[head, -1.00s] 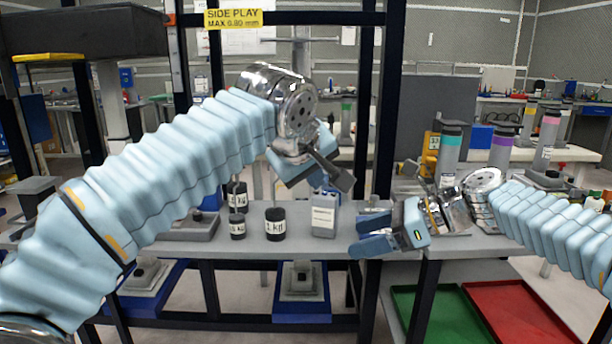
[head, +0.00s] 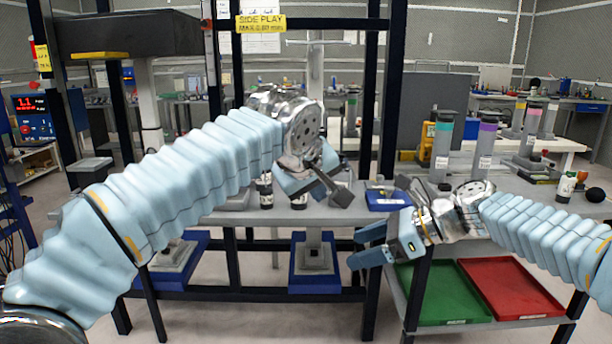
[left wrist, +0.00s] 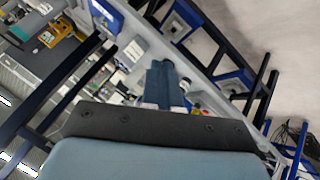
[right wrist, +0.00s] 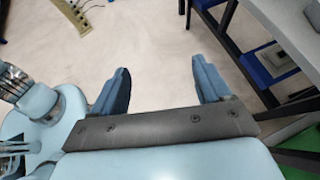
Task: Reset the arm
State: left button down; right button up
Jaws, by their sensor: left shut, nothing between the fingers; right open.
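My left gripper (head: 325,190) is raised in front of the rack, at the middle of the head view. In the left wrist view its blue fingers (left wrist: 163,85) are together with nothing between them. My right gripper (head: 368,248) is lower and further right, in front of the bench's edge. In the right wrist view its two blue fingers (right wrist: 158,88) stand wide apart over bare floor, with nothing between them. Both arms reach forward, the left one from the left edge and the right one from the right edge. Neither gripper visibly touches anything.
A dark rack with a yellow sign (head: 261,23) stands ahead. A bench behind my left gripper holds a blue tray (head: 388,200). A green tray (head: 440,290) and a red tray (head: 512,287) lie on the lower shelf at right. Grey cylinders (head: 443,150) stand above them. The near floor is clear.

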pick_arm(q)
notch_tip(320, 180, down, 35)
jog(key=w+a+m+g, duration=0.2)
jog(key=w+m+g, duration=0.1)
jog(key=m+g, duration=0.1)
pick_arm(e)
notch_tip(320, 180, down, 30)
jog(key=s+n+g+h, duration=0.1)
jog(key=n+h, duration=0.4)
jog(key=n, duration=0.1)
pick_arm(q)
jog(key=s+a+f+g+h, duration=0.1)
jog(key=s+a+f, duration=0.3)
jog(key=s+f, duration=0.55)
jog(key=s+a+f+g+h, duration=0.1)
jog(key=s+a+f+g, duration=0.15)
jog(key=s+f, duration=0.7)
jog(key=s+a+f, duration=0.4)
jog(key=s+f, duration=0.4)
jog(key=s, duration=0.1)
jog(key=shift+f+n+y, duration=0.3)
jog(key=shift+f+n, duration=0.05)
jog(key=shift+n, duration=0.05)
pick_arm(e)
jog(key=s+f+n+g+h, duration=0.2)
jog(key=s+f+n, duration=1.1)
jog(key=s+f, duration=0.9)
jog(key=shift+a+n, duration=0.2)
jog(key=shift+n, duration=0.1)
